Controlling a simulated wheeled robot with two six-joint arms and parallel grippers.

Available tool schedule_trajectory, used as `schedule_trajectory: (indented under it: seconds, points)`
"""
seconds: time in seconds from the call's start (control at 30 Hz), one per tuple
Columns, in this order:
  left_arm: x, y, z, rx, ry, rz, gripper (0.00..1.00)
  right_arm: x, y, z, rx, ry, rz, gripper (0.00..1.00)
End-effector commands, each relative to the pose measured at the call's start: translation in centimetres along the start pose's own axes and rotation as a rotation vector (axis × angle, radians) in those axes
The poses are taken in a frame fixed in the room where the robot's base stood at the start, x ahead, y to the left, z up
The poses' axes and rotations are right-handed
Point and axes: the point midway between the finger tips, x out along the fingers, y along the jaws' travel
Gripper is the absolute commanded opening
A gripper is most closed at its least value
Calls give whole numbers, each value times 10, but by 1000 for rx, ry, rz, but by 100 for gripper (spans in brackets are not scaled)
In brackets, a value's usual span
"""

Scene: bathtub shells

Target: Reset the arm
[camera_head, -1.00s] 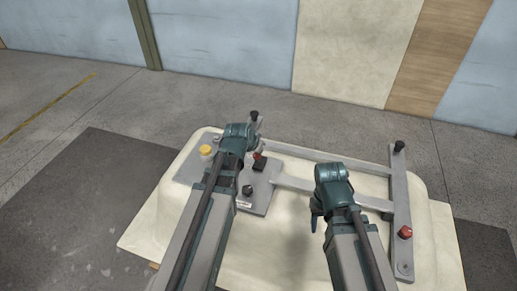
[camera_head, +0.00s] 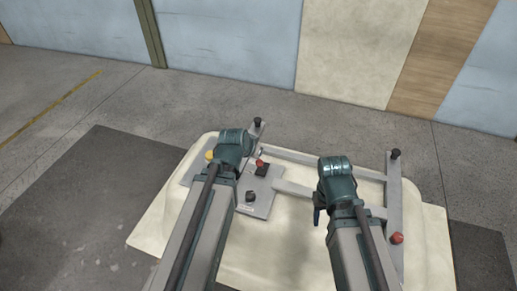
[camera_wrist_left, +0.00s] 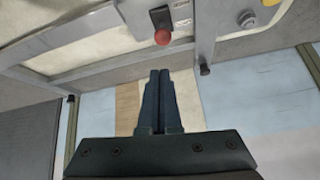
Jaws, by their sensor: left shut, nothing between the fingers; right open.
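My left arm (camera_head: 203,225) reaches in over the left part of a cream tub shell (camera_head: 285,250). Its gripper is hidden behind the wrist in the head view. In the left wrist view, my left gripper (camera_wrist_left: 158,72) has its two dark fingers together, with nothing between them. The fingertips are just below a grey frame bar and a red button (camera_wrist_left: 162,37) in that picture, apparently clear of them. My right arm (camera_head: 360,250) extends over the shell's right part. My right gripper (camera_head: 317,210) is mostly hidden by its wrist; it is open.
A grey frame with a plate (camera_head: 257,194) lies on the shell.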

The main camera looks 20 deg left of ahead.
Motion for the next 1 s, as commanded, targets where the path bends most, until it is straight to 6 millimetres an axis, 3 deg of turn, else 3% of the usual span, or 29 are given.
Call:
schedule_trajectory:
  seconds: [0.4,0.47,0.53,0.73,0.83,1.0]
  points:
    - [2,6,2,3,-14,7,0,1,0,0,0,0,0,50]
    - [3,20,7,13,-50,24,0,1,0,0,0,0,0,50]
    - [3,47,18,30,-125,53,0,1,0,0,0,0,0,50]
    - [-12,126,70,85,-421,82,0,1,0,0,0,0,0,50]
    - [-26,150,92,107,-540,58,0,1,0,0,0,0,0,50]
    - [-43,169,114,125,-659,12,0,1,0,0,0,0,0,50]
